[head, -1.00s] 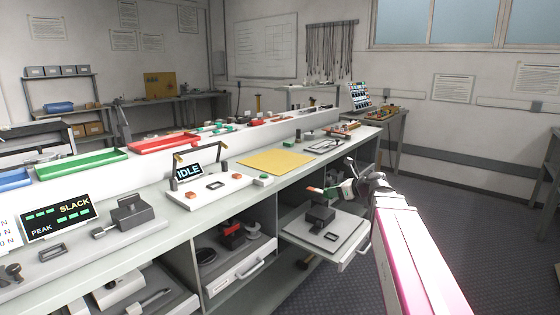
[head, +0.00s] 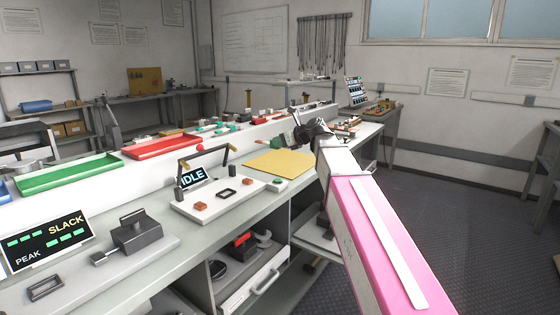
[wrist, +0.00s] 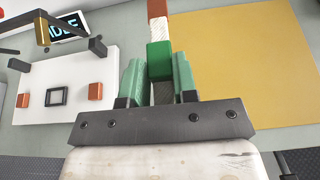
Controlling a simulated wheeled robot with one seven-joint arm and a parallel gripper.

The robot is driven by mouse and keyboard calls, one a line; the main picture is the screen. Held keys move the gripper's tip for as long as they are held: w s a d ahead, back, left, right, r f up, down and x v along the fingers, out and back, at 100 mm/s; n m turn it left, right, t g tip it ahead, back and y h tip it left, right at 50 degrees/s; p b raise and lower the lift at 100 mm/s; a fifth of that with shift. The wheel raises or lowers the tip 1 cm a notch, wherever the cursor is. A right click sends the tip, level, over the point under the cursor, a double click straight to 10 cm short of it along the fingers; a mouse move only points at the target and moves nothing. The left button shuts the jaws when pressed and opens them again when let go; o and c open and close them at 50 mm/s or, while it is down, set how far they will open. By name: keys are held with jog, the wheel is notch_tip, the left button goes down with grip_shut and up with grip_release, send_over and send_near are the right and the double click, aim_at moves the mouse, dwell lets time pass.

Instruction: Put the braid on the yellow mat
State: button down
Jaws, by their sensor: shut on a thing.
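My gripper (wrist: 158,78) is shut on the braid (wrist: 159,33). The braid shows a green block between the green finger pads, a white textured stretch beyond them and a brown end at the top edge of the wrist view. Its lower part is hidden by the gripper. The yellow mat (wrist: 245,70) lies flat on the bench, just right of the braid in the wrist view.
A white fixture (wrist: 70,100) with orange blocks and an IDLE display (head: 193,177) stands left of the mat. A small box with a green top (head: 277,184) is at the mat's near edge. Red (head: 163,146) and green (head: 68,174) trays sit on the ledge behind.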

send_over(300, 168)
notch_tip(300, 168, down, 7)
jog(key=shift+w+a+r, duration=0.1)
jog(key=shift+w+a, duration=0.05)
jog(key=shift+f, duration=2.05)
jog(key=shift+f, duration=0.1)
jog(key=c, duration=0.9)
grip_release()
